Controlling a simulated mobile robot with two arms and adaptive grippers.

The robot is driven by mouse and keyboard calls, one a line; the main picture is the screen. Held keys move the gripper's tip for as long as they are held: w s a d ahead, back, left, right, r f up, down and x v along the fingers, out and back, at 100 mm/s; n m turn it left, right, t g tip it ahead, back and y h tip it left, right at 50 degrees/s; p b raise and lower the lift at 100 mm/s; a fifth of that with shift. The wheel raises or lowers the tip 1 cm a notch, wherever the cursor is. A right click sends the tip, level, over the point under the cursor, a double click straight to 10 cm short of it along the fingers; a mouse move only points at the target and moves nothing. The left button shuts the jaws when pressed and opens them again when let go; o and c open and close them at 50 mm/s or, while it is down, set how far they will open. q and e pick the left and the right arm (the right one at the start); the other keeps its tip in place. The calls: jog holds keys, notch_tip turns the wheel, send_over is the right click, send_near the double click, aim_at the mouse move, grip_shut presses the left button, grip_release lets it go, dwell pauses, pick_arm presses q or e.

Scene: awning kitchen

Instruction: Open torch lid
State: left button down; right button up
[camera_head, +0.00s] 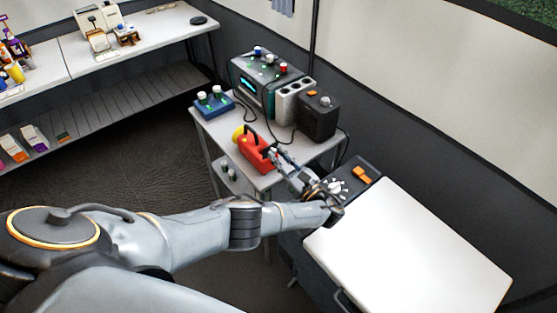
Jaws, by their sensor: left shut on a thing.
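A red torch (250,152) with a yellow front end and a dark handle on top stands on the small white table (213,133), near its front edge. My left arm reaches across from the left. My left gripper (277,158) is at the right end of the torch, its fingers shut on the torch. The gripper hides part of that end, and I cannot make out the lid or its exact position. My right gripper is not in view.
A blue box with knobs (212,103), a teal device (262,82), a grey socket block (293,100) and a black box (317,118) with cables stand behind the torch. A large white-topped unit (410,245) is at the right. Shelves (90,115) stand at the upper left.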

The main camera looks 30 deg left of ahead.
pick_arm(q)
jog(key=shift+y, duration=0.3)
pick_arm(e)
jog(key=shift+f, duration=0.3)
pick_arm(q)
jog(key=shift+a, duration=0.1)
jog(key=c, duration=1.3)
grip_release()
jog(key=shift+f, duration=0.1)
jog(key=shift+o, duration=0.2)
jog(key=v, duration=0.7)
jog(key=shift+d, duration=0.2)
jog(key=shift+s, duration=0.2)
